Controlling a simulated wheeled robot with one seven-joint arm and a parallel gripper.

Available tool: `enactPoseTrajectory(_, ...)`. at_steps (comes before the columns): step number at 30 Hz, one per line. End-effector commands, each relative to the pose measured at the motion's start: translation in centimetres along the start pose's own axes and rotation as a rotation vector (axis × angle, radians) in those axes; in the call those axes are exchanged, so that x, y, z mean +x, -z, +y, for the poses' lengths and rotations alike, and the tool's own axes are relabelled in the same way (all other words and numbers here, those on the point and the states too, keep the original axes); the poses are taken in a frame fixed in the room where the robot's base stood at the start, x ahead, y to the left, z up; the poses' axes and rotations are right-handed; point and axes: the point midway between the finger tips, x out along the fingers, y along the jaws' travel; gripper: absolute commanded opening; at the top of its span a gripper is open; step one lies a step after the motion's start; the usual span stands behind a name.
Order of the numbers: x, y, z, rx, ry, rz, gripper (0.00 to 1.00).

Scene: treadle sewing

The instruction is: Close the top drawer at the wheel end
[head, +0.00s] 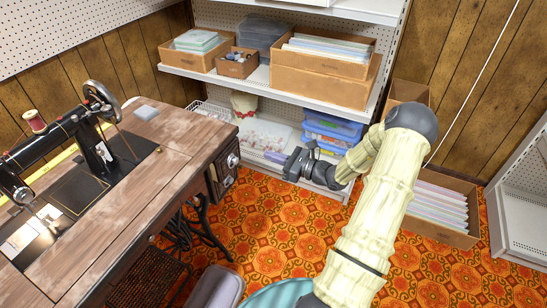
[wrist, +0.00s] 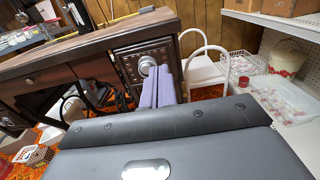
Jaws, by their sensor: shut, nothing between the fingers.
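The top drawer (head: 232,158) is at the right end of the wooden sewing table (head: 180,140), below the handwheel end of the sewing machine. In the wrist view its dark ornate front (wrist: 130,66) has a round silver knob. How far it stands out from the table is hard to tell. My gripper (head: 267,155) is right of the drawer in the head view, its lavender fingers pointing toward it, with a gap visible between. In the wrist view the fingers (wrist: 164,70) are shut together, empty, and cover the right part of the drawer front.
A white shelf unit (head: 263,77) with boxes and bins stands behind my gripper. In the wrist view a white chair-like frame (wrist: 205,70) is right of the drawer, near a wire basket (wrist: 247,66). A file box (head: 440,212) stands on the floor. Patterned floor before the table is partly clear.

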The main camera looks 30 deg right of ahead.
Motion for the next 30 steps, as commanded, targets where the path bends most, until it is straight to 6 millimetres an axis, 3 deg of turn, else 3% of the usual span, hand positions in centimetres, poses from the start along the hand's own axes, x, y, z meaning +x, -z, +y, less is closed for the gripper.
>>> enactPoseTrajectory(12, 7.5, 0.2, 0.1, -0.002, -0.002, 0.0, 0.0)
enactPoseTrajectory(18, 10.2, 0.1, 0.0, -0.001, 0.0, 0.0, 0.0)
enactPoseTrajectory(30, 11.0, 0.0, -0.1, 0.0, 0.002, 0.001, 0.0)
